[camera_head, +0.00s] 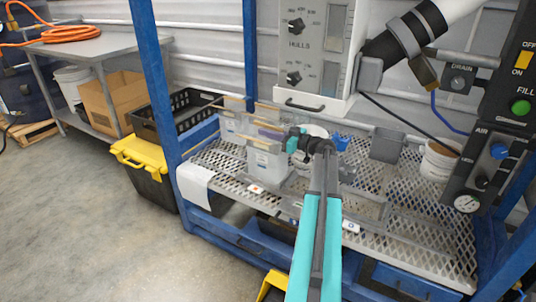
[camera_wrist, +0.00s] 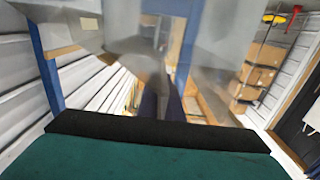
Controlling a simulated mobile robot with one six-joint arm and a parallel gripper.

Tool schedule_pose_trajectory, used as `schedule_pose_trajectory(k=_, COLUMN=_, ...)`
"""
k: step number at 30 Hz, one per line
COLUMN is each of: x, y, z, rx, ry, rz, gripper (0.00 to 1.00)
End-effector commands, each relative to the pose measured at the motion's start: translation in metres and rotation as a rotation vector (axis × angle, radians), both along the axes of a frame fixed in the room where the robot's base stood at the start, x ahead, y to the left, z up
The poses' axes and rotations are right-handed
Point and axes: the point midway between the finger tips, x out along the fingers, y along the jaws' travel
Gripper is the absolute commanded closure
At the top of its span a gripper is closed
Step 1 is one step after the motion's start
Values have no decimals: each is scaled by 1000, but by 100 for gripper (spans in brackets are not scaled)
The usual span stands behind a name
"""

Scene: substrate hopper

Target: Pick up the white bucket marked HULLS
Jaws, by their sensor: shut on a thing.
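My gripper (camera_head: 297,142) is above the mesh shelf, pointing left in the head view. It is shut on a translucent bin (camera_head: 267,165) with a small label and a pale wooden strip at its top. The bin's grey see-through walls fill much of the upper wrist view (camera_wrist: 215,50). The jaw contact is hidden, and I cannot tell whether the bin is off the shelf. A white bucket (camera_head: 314,131) stands behind my wrist, mostly hidden, below a panel lettered HULLS. Another white bucket (camera_head: 437,162) stands at the right. I can read no HULLS mark on either bucket.
Another translucent bin (camera_head: 230,128) stands close behind at the left. The mesh shelf (camera_head: 405,220) is mostly bare to the right. A blue post (camera_head: 158,75) rises at the left. A yellow-lidded tote (camera_head: 140,155) stands outside.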

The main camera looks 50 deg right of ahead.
Motion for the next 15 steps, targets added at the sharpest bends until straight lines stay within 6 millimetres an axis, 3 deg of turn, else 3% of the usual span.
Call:
schedule_pose_trajectory(k=8, x=0, y=0, z=5, rx=0, ry=0, rz=0, gripper=100)
schedule_pose_trajectory(k=15, x=0, y=1, z=27, rx=-2, ry=-1, rz=1, gripper=100)
